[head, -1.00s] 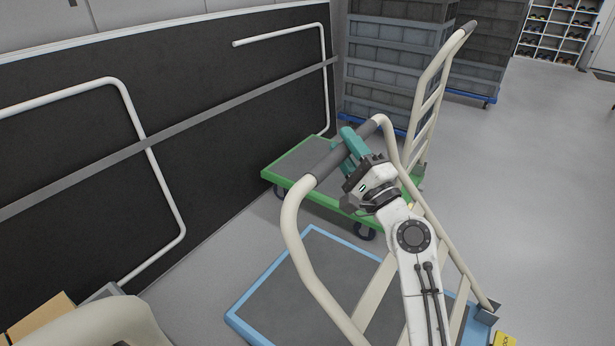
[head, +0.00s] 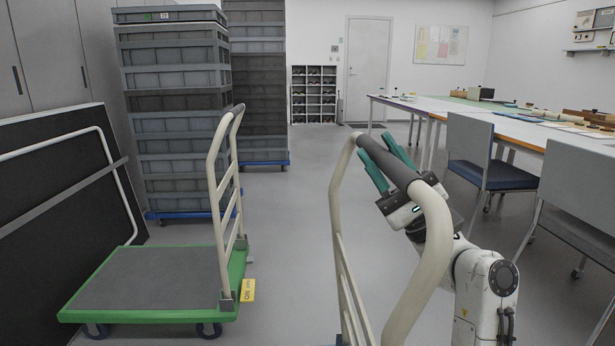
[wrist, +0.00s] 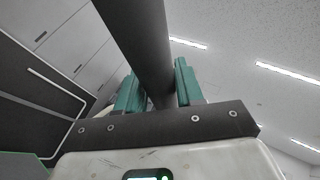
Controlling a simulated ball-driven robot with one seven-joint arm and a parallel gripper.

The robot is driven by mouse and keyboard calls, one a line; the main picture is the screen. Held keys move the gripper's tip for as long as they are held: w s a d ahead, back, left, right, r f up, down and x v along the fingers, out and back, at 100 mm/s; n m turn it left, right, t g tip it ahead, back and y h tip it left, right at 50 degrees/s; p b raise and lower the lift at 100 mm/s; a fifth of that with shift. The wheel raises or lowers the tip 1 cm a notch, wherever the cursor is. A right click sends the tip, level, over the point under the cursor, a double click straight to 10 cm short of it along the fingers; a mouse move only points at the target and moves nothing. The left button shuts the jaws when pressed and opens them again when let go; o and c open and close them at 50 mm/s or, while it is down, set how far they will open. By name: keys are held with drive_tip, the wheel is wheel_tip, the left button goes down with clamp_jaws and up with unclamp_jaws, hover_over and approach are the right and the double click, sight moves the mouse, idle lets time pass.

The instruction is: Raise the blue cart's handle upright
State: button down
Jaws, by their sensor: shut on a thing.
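The blue cart's handle is a cream tube loop (head: 434,238) with a dark grey grip (head: 395,160) across its top. It stands steep in the right half of the head view; the cart's deck is out of view, so I cannot tell whether the handle is fully upright. My gripper (head: 377,145) is shut on the grip, with one teal finger on either side. In the wrist view the dark grip (wrist: 140,40) runs between the two teal fingers (wrist: 156,84).
A green cart (head: 150,282) with its handle up stands left. Stacked grey crates (head: 178,120) rise behind it. Chairs (head: 475,150) and a long table (head: 520,127) are at the right. Open floor (head: 290,220) lies between the green cart and the handle.

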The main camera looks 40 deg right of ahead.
drive_tip(key=s+d, duration=0.5)
drive_tip(key=d, duration=0.2)
drive_tip(key=shift+s+d+f+h+b, duration=0.2)
drive_tip(key=shift+s+d+h+b, duration=0.1)
drive_tip(key=shift+s+b, duration=0.05)
drive_tip(key=shift+m, duration=0.3)
drive_tip(key=c, duration=0.8)
unclamp_jaws()
drive_tip(key=shift+d, duration=0.1)
drive_tip(key=shift+f, duration=0.1)
drive_tip(key=v, duration=1)
drive_tip(key=shift+s+f, duration=0.3)
